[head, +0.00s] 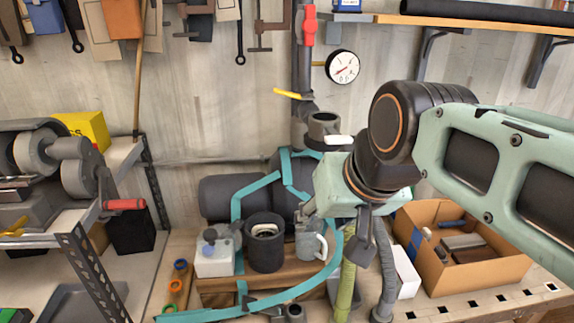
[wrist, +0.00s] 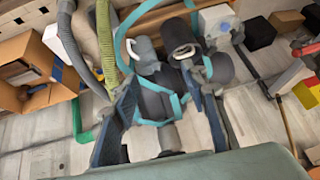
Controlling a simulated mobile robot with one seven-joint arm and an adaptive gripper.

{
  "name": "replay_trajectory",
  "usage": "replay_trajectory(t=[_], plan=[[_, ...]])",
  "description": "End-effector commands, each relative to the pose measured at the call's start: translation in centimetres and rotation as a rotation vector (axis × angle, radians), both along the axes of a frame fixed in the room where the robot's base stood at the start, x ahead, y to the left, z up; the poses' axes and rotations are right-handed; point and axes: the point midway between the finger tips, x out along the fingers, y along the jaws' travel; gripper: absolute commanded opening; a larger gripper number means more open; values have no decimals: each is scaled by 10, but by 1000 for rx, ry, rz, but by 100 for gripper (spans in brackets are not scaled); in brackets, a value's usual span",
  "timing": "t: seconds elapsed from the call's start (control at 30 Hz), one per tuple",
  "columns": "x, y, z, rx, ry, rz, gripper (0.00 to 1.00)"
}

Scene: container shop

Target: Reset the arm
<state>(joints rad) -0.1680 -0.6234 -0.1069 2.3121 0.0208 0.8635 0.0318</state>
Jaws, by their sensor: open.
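My arm reaches in from the right in the head view, with its pale green and dark links raised over the bench. My gripper (head: 335,226) hangs at its end, above and in front of the cluttered bench. In the wrist view my gripper (wrist: 166,105) has its two dark fingers spread wide apart, with nothing held between them. Beyond the fingers show a dark cylinder with teal straps (wrist: 158,103), a dark cup (wrist: 179,36) and a grey mug (wrist: 142,50). In the head view the gripper partly hides the strapped cylinder (head: 228,197).
The dark cup (head: 265,252) and grey mug (head: 307,244) stand on a wooden block beside a white box (head: 214,262). A cardboard box (head: 487,278) stands at right, a metal shelf (head: 88,232) at left. A vertical pipe (head: 302,65) and gauge (head: 342,67) are behind.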

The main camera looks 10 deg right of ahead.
Motion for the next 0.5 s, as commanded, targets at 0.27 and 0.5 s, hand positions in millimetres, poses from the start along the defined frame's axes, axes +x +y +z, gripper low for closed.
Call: replay_trajectory(t=[0.27, 0.5], plan=[[-1, 0, -1, -1, 1, 0, 41], [-42, -18, -40, -68, 57, -34, 41]])
